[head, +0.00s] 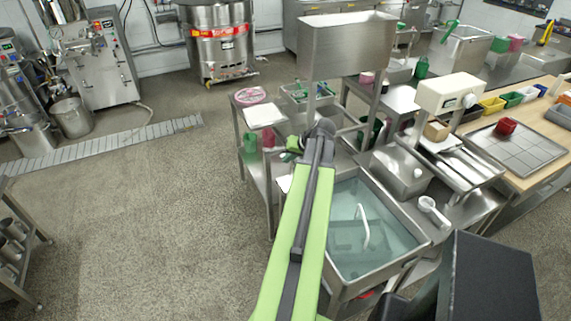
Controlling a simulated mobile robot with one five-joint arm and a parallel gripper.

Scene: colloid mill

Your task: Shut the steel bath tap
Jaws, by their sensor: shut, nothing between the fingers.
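The steel bath (407,262) stands right of my arm, holding clear bluish water. A white curved piece (362,226) shows in the water; I cannot tell what it is. I cannot make out the bath's tap or the position of its handle. My green arm reaches up from the bottom and covers the bath's left side. My gripper (325,128), small and dark at the arm's far end, is shut and empty. It appears above and beyond the bath's far left corner. I cannot tell if it touches anything.
A steel shelf stand (262,165) is left of my arm, with a pink round item (250,95) on top. A white scoop (432,210) lies right of the bath. Open floor (150,220) is at left.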

